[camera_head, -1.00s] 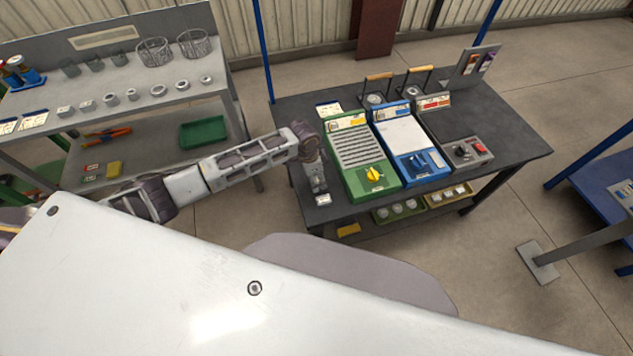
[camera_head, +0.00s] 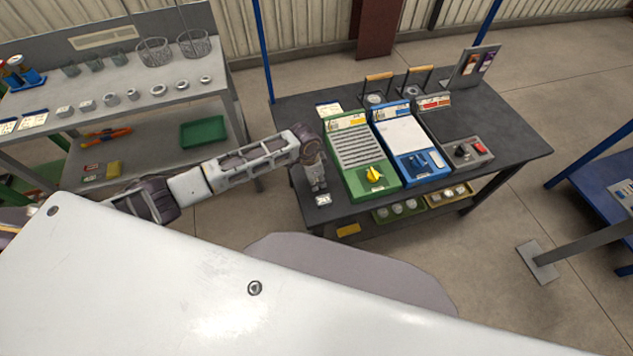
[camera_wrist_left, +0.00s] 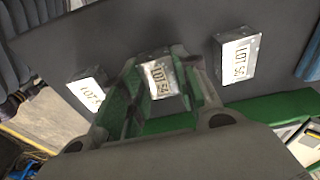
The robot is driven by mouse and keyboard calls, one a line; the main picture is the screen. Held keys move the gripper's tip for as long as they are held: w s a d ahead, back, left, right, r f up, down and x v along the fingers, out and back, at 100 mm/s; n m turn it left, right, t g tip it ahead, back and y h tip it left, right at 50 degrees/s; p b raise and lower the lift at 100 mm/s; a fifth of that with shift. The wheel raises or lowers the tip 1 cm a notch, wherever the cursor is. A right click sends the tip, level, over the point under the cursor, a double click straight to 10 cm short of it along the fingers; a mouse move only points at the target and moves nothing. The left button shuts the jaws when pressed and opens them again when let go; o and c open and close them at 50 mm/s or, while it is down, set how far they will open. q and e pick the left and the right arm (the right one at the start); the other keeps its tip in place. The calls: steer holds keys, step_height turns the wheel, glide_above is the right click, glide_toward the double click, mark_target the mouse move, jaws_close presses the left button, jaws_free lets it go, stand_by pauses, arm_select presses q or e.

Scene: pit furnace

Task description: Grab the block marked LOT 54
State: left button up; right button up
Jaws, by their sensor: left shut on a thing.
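The block marked LOT 54 (camera_wrist_left: 160,82), a small grey metallic block with a white label, sits between the fingers of my left gripper (camera_wrist_left: 155,74) in the left wrist view. The gripper is shut on it. In the head view my left gripper (camera_head: 317,178) points down at the dark table's left end, beside the green unit. The gripper hides LOT 54 there. Two similar blocks stand apart on either side in the wrist view: one marked LOT with an unclear number (camera_wrist_left: 88,92) and one that seems to read LOT 56 (camera_wrist_left: 236,58). My right gripper is not in view.
The green unit (camera_head: 352,165) stands close right of the gripper on the dark table (camera_head: 500,130). A blue unit (camera_head: 408,150) and a grey panel with a red switch (camera_head: 470,152) follow. A shelf bench (camera_head: 110,95) with rings and baskets stands left.

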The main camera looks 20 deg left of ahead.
arm_select(q)
jaws_close()
steer(key=shift+r, duration=0.1)
step_height(320, 180, up, 10)
stand_by(0.6)
steer(key=shift+w, duration=0.1)
stand_by(0.4)
